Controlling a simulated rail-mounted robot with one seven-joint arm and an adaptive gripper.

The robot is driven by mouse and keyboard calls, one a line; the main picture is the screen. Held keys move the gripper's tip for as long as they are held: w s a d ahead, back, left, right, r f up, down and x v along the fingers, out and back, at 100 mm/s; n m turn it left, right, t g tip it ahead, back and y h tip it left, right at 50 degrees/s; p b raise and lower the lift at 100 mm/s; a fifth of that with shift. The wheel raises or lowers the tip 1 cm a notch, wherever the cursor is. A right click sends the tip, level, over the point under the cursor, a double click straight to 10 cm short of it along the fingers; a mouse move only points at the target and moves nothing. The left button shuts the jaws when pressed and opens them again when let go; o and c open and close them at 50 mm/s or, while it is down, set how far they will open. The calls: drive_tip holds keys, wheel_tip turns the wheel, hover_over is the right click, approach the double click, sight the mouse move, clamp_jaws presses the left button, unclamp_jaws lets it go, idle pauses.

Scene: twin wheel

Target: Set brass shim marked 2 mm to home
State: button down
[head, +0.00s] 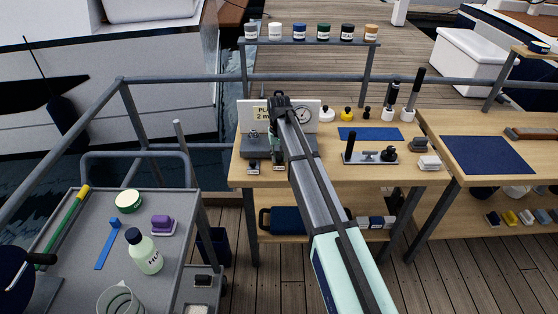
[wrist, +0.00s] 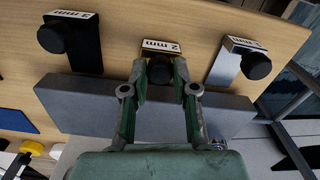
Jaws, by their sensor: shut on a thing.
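In the wrist view, the middle shim (wrist: 160,47) has a white label reading 2 mm with a thin brown edge, and a black knob. My gripper (wrist: 160,76) has its two fingers on either side of that knob and is shut on it. The shim's plate is mostly hidden behind the fingers, so I cannot tell whether it touches the grey block (wrist: 85,105). In the head view, my gripper (head: 277,156) is low at the front left of the workbench (head: 330,172), partly hidden by my arm.
A dark shim (wrist: 85,45) and a silver shim (wrist: 228,65), each with a black knob, flank the held one. A white sign (head: 310,117) with a round dial stands behind. A blue mat (head: 370,133) and a black-handled plate (head: 370,157) lie to the right.

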drive_tip(key=shift+w+a+f, duration=0.1)
drive_tip(key=shift+w, duration=0.55)
drive_tip(key=shift+s, duration=0.1)
drive_tip(key=c, duration=0.9)
unclamp_jaws()
wheel_tip(320, 180, up, 12)
drive_tip(key=shift+r, duration=0.1)
